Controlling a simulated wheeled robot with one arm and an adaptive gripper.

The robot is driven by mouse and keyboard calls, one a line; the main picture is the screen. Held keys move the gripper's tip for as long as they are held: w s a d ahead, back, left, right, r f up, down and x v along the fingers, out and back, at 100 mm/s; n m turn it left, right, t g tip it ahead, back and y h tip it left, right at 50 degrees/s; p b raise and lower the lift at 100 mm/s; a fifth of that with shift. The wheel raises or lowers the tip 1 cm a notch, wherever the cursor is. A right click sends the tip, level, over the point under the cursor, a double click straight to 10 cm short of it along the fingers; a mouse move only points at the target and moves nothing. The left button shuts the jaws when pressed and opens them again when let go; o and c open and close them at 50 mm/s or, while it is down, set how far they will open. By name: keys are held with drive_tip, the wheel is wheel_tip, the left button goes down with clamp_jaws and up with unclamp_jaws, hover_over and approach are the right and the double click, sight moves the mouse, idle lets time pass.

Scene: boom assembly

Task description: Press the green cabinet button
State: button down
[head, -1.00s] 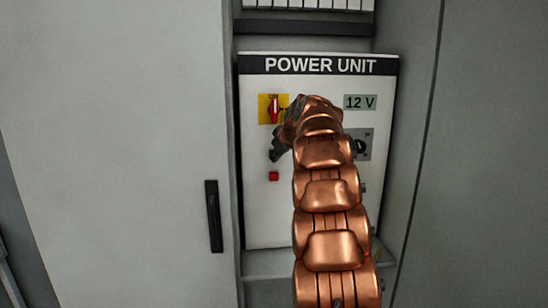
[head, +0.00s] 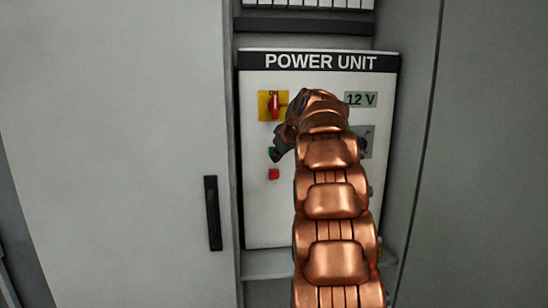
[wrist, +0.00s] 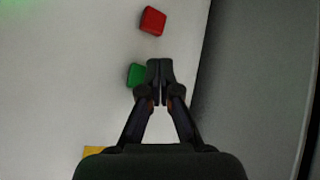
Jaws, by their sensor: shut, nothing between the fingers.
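The green button (head: 272,152) is on the white power unit panel, above the red button (head: 274,174). In the head view my gripper (head: 279,157) partly covers it. In the wrist view the green button (wrist: 135,75) shows just left of my fingertips (wrist: 160,69), with its right side close to or behind the left finger. My gripper is shut and empty. The fingertips are beside the button's middle, not centred on it. Whether they touch the button or panel, I cannot tell.
A red switch on a yellow plate (head: 273,105) sits above the green button. A 12 V display (head: 361,99) and a dark knob (head: 363,146) are right of my arm. The open cabinet door (head: 120,150) with a black handle (head: 213,213) stands left.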

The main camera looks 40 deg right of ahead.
drive_tip(key=s+a+b, duration=0.2)
drive_tip(key=shift+s, duration=0.4)
drive_tip(key=shift+a, duration=0.15)
idle(0.6)
